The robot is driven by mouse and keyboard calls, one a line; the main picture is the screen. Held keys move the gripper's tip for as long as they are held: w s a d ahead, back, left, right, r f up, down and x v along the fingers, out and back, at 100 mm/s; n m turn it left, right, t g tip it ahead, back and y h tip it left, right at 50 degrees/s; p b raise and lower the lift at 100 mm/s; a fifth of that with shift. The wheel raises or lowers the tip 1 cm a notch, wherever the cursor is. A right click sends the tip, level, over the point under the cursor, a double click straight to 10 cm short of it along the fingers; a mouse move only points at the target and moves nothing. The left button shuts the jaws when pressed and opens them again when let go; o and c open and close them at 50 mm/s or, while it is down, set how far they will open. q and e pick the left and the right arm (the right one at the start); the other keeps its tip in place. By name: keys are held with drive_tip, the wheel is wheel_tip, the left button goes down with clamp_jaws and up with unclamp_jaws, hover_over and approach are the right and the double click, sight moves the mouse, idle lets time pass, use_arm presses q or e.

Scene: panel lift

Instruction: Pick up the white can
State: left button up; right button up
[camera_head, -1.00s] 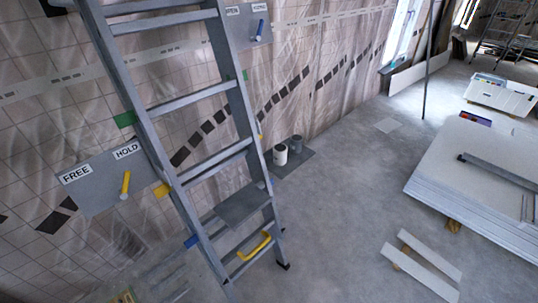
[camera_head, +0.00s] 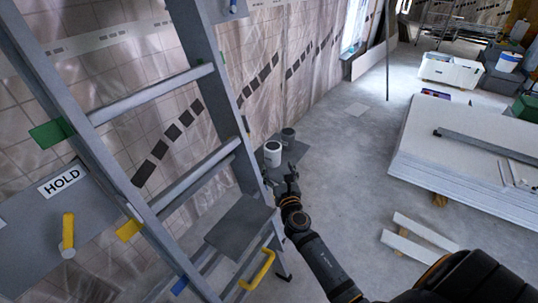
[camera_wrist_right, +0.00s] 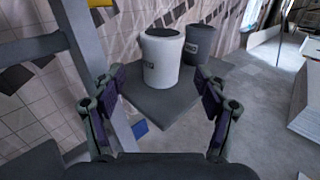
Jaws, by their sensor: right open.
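The white can (camera_head: 272,154) stands upright on a small grey shelf (camera_head: 291,161) by the tiled wall, behind the ladder. In the right wrist view the white can (camera_wrist_right: 164,60) is ahead, between my spread fingers and beyond their tips. My right gripper (camera_head: 288,182) is just in front of the shelf in the head view, close to the can and apart from it. In the right wrist view my right gripper (camera_wrist_right: 157,105) is open and empty. My left gripper is not in view.
A grey can (camera_head: 288,138) stands close behind the white can. The grey ladder (camera_head: 190,178) with a flat step rises to the left. A stack of white panels (camera_head: 455,150) and two loose boards (camera_head: 420,240) lie on the right. The floor between is clear.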

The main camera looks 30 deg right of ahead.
sight(275, 158)
drive_tip(key=x, duration=0.3)
drive_tip(key=shift+w+f, duration=0.1)
drive_tip(key=shift+f, duration=0.1)
drive_tip(key=shift+w, duration=0.15)
drive_tip(key=shift+w+d, duration=0.2)
drive_tip(key=shift+w, duration=0.1)
drive_tip(key=x, duration=0.1)
drive_tip(key=b+x, duration=0.1)
drive_tip(key=x, duration=0.2)
drive_tip(key=shift+w+d+f, duration=0.15)
drive_tip(key=shift+w+f, duration=0.05)
drive_tip(key=shift+f, duration=0.2)
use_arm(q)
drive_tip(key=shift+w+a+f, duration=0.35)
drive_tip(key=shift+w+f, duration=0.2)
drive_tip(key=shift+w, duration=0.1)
use_arm(e)
drive_tip(key=shift+s+r, duration=0.1)
drive_tip(key=shift+c, duration=1)
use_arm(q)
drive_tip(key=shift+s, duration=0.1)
use_arm(e)
drive_tip(key=c, duration=0.9)
